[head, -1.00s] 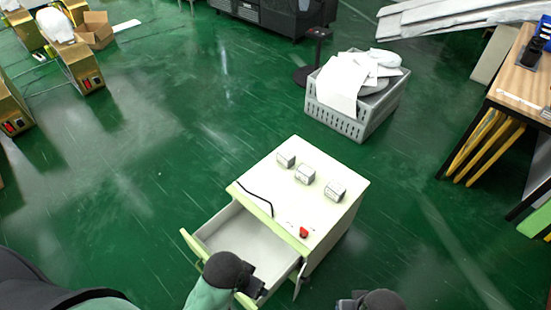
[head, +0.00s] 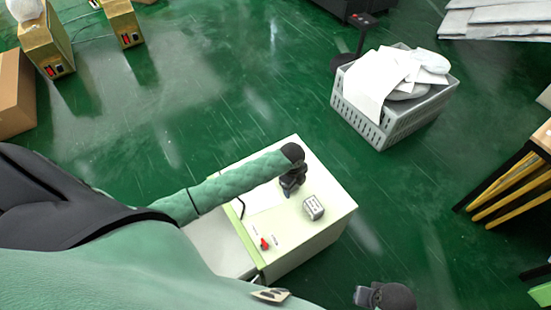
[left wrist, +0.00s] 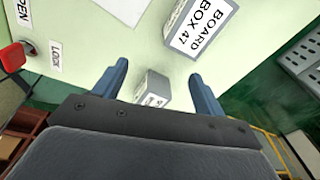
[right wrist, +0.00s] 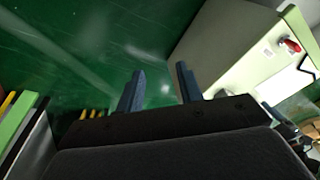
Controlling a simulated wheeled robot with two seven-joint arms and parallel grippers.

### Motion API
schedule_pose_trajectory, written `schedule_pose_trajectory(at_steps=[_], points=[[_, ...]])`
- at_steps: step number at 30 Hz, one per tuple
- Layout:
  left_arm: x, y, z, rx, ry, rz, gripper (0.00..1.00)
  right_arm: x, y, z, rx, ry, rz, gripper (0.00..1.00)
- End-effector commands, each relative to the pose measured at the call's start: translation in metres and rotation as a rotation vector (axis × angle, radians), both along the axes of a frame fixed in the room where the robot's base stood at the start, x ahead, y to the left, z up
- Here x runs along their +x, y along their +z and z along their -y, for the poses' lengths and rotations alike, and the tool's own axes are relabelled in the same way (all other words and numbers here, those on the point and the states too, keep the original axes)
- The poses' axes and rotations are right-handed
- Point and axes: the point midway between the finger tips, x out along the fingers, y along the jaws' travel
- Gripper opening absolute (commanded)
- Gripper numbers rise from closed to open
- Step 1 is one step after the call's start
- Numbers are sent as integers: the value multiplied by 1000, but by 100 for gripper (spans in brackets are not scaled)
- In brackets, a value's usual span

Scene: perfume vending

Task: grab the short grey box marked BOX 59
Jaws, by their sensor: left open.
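No label reading BOX 59 is legible. In the left wrist view, a small grey box (left wrist: 152,88) lies between my left gripper's (left wrist: 159,70) open fingers as seen from the camera; its label is too small to read. A larger-looking box marked BOARD BOX 47 (left wrist: 203,27) is beyond the fingers. In the head view, my left gripper (head: 291,186) is over the white cabinet top (head: 318,170), beside one grey box (head: 314,207). The arm and gripper hide other parts of the top. My right gripper (right wrist: 160,80) is open and empty, off to the cabinet's side.
A red switch (head: 264,243) sits near the cabinet's front edge. The drawer (head: 218,245) below is pulled out, partly hidden by my arm. A grey crate (head: 390,120) with white items stands behind on the green floor. A wooden-topped table (head: 540,140) is at right.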

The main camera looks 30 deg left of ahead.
Motion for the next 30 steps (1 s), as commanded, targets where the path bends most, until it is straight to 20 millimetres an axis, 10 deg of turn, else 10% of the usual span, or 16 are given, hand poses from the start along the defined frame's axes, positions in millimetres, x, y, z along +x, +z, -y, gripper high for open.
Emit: schedule_pose_trajectory(at_steps=[12,30], points=[[108,23,-128,103,-318,-4,71,1,-15,5,-14,-5,-16,36],[119,-7,-144,111,-356,-8,71,3,-52,6,-23,-6,-23,36]])
